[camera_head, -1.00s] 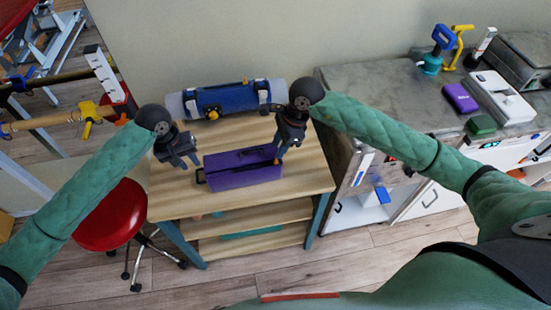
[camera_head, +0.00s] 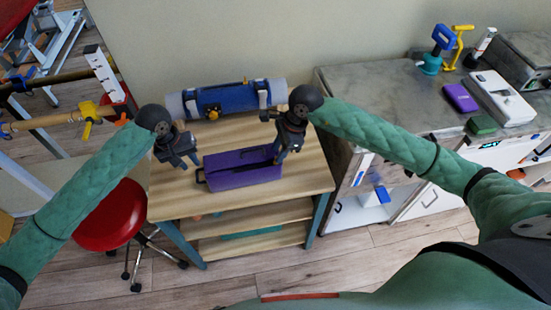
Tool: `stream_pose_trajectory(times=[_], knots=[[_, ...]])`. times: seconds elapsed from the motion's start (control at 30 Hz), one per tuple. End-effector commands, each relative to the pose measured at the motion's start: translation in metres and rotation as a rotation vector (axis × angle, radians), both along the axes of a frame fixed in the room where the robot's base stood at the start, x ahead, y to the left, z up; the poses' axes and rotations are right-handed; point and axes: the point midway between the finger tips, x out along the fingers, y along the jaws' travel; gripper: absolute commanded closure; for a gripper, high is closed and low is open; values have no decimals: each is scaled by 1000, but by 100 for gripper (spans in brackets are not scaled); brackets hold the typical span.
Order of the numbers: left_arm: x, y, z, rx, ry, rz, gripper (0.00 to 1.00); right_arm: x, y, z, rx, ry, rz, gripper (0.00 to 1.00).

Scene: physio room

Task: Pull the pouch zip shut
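The purple pouch (camera_head: 240,178) lies on the wooden table, with a dark line along its top and a dark loop at its left end. My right gripper (camera_head: 278,160) points down at the pouch's right end, its fingertips at or very near the top edge. I cannot tell whether it grips the zip's pull, which the fingers hide. My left gripper (camera_head: 185,163) hangs above the table just left of the pouch. Its fingers are apart and empty, and it does not appear to touch the pouch.
The wooden table (camera_head: 315,178) has bare room in front of and to the right of the pouch. A blue and grey roll (camera_head: 228,98) lies behind it. A red stool (camera_head: 108,216) stands at left. A grey counter (camera_head: 385,95) with several items stands at right.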

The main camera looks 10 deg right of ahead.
Motion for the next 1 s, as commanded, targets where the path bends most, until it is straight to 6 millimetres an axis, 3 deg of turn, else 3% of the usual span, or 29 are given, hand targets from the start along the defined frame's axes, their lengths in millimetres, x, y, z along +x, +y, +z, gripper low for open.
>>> stream_pose_trajectory(times=[0.6, 1.0], knots=[[0, 0, 0, 0, 0, 0, 73, 0, 0, -25, 0, 1, -1, 67], [0, 0, 0, 0, 0, 0, 73, 0, 0, -27, 0, 1, -1, 67]])
